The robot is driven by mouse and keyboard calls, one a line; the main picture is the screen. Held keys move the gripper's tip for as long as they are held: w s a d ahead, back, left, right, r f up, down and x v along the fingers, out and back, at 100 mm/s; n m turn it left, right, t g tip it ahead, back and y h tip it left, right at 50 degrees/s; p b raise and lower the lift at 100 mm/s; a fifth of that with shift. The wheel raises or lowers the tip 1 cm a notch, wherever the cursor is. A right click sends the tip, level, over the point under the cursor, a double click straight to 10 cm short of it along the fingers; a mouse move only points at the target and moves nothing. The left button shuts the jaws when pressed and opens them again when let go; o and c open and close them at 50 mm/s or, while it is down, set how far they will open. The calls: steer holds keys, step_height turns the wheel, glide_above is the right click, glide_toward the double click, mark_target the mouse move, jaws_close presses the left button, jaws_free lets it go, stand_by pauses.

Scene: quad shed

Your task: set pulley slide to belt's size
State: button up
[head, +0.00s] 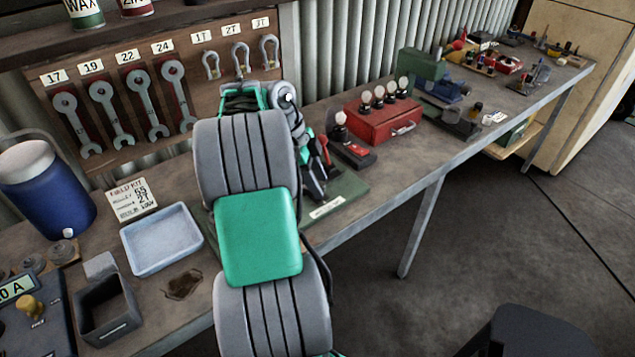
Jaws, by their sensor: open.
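My arm reaches across the bench, and my dark gripper (316,188) points down beyond its middle links. The gripper is open, with its fingertips partly hidden by the arm. It is over or beside a green base plate (350,188) with a pale label on its front edge. Much of this plate is hidden behind my arm. I cannot make out a pulley slide, its setting or a belt with certainty. A white handwritten card (131,198) headed "FIELD KIT" stands at the left; its smaller lines are too small to read surely.
A black-and-red device (352,152) with a bulb and a red box (383,120) with several bulbs stand right of the gripper. A pale blue tray (162,240), blue jug (46,190) and dark open box (106,308) are left. Wrenches (144,104) hang behind. The bench's front edge is clear.

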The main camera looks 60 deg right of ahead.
steer(key=shift+c, duration=0.3)
jaws_close()
stand_by(1.1)
